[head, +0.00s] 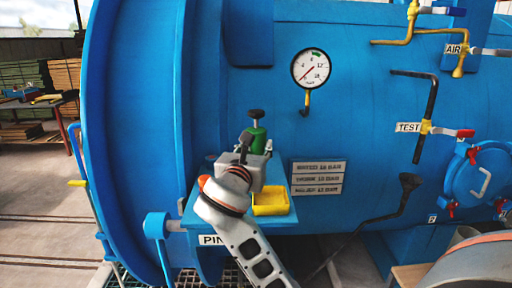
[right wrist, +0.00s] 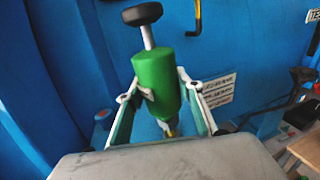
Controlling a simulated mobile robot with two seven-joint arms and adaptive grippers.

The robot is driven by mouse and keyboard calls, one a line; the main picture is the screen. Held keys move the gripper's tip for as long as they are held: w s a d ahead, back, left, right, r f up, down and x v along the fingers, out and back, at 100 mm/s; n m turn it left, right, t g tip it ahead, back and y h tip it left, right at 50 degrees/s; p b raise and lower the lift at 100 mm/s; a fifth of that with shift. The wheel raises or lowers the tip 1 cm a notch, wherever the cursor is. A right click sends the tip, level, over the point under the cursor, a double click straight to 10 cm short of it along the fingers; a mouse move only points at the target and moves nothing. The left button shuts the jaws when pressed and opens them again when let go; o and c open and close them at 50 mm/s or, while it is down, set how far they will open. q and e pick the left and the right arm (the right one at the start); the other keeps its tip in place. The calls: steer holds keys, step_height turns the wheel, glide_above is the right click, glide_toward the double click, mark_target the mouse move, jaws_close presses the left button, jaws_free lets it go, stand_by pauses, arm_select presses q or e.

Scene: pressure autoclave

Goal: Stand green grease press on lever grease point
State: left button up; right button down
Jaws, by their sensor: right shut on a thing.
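The green grease press (head: 258,138) has a black round knob on top and stands about upright. My right gripper (head: 250,150) is shut on it, above the small blue shelf. In the right wrist view the press (right wrist: 157,82) sits between both fingers of the gripper (right wrist: 160,94), knob up, with a yellowish part below its body. Whether its lower end touches anything is hidden by my gripper. A black lever (head: 403,203) with a dark knob slants to the right of the shelf. I cannot make out a grease point on it. My left gripper is not in view.
A yellow tray (head: 270,204) sits on the blue shelf (head: 284,219) beside my gripper. Label plates (head: 318,178) and a pressure gauge (head: 311,68) are on the blue autoclave wall. Valves and pipes (head: 425,127) stick out at the right. A workbench (head: 40,103) stands far left.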

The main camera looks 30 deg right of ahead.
steer(key=shift+f+b, duration=0.3)
steer(key=shift+f, duration=0.9)
steer(key=c, duration=1.3)
jaws_free()
steer(key=shift+f, duration=0.15)
steer(key=v, duration=0.7)
steer(key=shift+s+a, duration=0.2)
steer(key=shift+a, duration=0.05)
